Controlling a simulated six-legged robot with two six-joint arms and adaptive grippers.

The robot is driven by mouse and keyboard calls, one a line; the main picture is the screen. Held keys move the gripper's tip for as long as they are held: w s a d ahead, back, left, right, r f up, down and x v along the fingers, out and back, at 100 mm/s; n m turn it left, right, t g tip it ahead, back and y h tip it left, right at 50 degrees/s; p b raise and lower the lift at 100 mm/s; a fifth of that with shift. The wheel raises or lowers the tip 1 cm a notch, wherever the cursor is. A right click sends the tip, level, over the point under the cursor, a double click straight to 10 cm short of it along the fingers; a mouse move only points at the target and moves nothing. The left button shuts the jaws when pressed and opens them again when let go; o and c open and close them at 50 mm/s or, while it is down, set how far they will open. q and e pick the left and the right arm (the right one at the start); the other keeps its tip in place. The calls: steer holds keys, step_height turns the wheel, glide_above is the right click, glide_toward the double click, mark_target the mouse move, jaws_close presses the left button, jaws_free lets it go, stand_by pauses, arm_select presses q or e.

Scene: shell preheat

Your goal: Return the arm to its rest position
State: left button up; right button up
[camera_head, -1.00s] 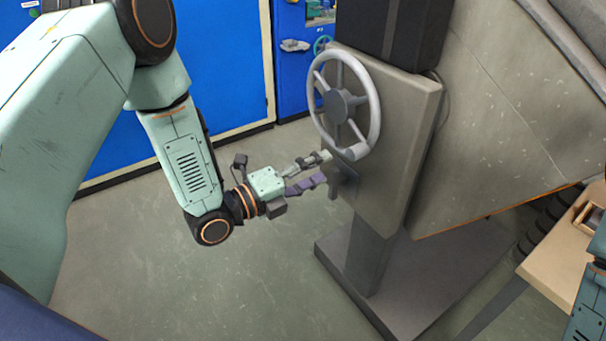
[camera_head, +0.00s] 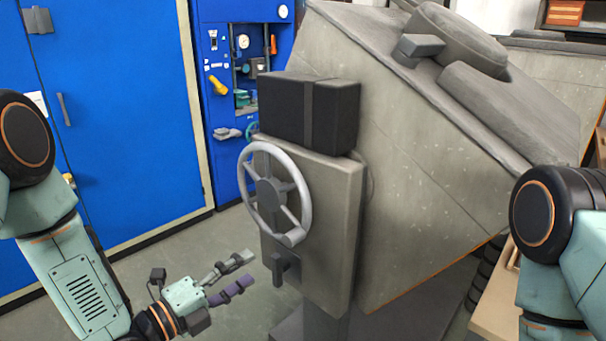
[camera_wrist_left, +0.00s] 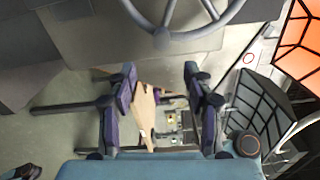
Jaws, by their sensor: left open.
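My left gripper (camera_head: 241,275) is open and empty in the head view, in front of and a little left of the grey machine panel (camera_head: 325,220). A gap shows between its fingertips and the dark lever (camera_head: 283,268) under the handwheel. In the left wrist view my left gripper (camera_wrist_left: 163,88) has its two fingers spread with nothing held between them. The grey handwheel (camera_head: 275,195) is above the gripper, and its rim also crosses the top of the left wrist view (camera_wrist_left: 185,36). My right arm shows at the right edge of the head view, but its gripper is out of view.
A large sloped grey machine body (camera_head: 425,190) fills the middle right. Blue cabinets (camera_head: 120,110) stand at the back left. A wooden table (camera_head: 492,300) is partly hidden by my right arm. Open floor (camera_head: 170,255) lies between the cabinets and the machine.

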arm_select(q)
steer(key=s+a+f+n+g+y, duration=0.2)
steer(key=s+f+n+g+y, duration=0.15)
steer(key=f+n, duration=0.45)
steer(key=s+a+f+n+g+y, duration=0.2)
steer(key=s+f+n+y, duration=0.2)
steer(key=f+n, duration=0.45)
steer(key=s+a+f+n+g+y, duration=0.1)
steer(key=s+f+n+g, duration=0.1)
steer(key=s, duration=0.6)
steer(key=s+f+n+g+y, duration=0.1)
steer(key=s+f+n+g, duration=0.1)
steer(key=s+n, duration=0.3)
steer(key=s+a+f+n+g+y, duration=0.1)
steer(key=s+n+g, duration=0.3)
steer(key=s, duration=0.7)
steer(key=shift+s+a+f+g, duration=0.3)
steer(key=shift+s+f+g, duration=0.05)
steer(key=shift+f, duration=0.35)
steer(key=shift+y, duration=0.25)
stand_by(1.4)
